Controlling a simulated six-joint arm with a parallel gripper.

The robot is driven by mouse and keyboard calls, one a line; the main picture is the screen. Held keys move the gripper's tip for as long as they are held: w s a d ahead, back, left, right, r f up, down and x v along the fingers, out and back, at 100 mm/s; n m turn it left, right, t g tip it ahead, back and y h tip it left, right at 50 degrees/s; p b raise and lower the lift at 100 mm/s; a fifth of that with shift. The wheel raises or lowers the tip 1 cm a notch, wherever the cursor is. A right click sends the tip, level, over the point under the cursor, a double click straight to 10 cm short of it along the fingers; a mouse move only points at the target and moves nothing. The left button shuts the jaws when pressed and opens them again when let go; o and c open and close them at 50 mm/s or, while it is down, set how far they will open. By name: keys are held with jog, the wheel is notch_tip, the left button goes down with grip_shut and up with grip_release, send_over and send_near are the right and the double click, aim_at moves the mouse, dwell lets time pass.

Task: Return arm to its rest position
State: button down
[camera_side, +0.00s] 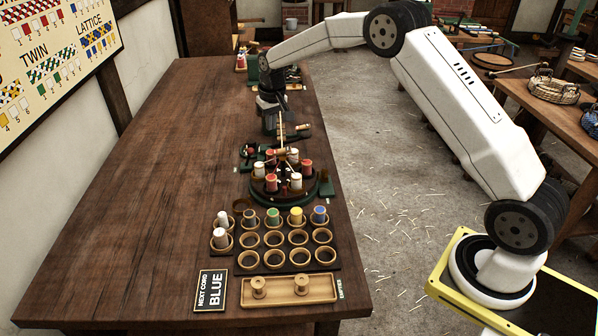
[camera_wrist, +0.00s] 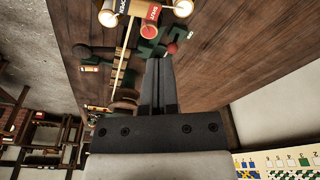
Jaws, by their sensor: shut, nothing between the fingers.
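My gripper (camera_side: 275,118) is over the far part of the wooden table (camera_side: 150,190), beyond the round braiding stand. In the wrist view my gripper (camera_wrist: 158,62) has its two dark fingers together, with nothing between them. The braiding stand (camera_side: 283,198) carries red and white bobbins on its dark round top, with pale cords running up from its middle. In the wrist view bobbins (camera_wrist: 150,30) show at the top edge, apart from the fingers. The exact height of my fingertips above the table is unclear.
In front of the stand is a rack of ring holders (camera_side: 274,238) with several bobbins in its rear and left places. A wooden tray (camera_side: 325,290) holds two bare spools. A sign (camera_side: 210,291) reads "NEXT CORD BLUE". The table's left side is clear.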

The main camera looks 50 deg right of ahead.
jog(key=shift+r, duration=0.45)
jog(key=shift+s+a, duration=0.1)
jog(key=shift+s, duration=0.05)
jog(key=s+a+n, duration=0.1)
jog(key=s+a, duration=0.2)
jog(key=s, duration=0.7)
jog(key=s+a+n, duration=0.1)
jog(key=s+a, duration=0.2)
jog(key=s, duration=0.7)
jog(key=s+a+n, duration=0.1)
jog(key=s+a, duration=0.2)
jog(key=s, duration=0.8)
jog(key=shift+a+f+t, duration=0.4)
jog(key=shift+f, duration=0.05)
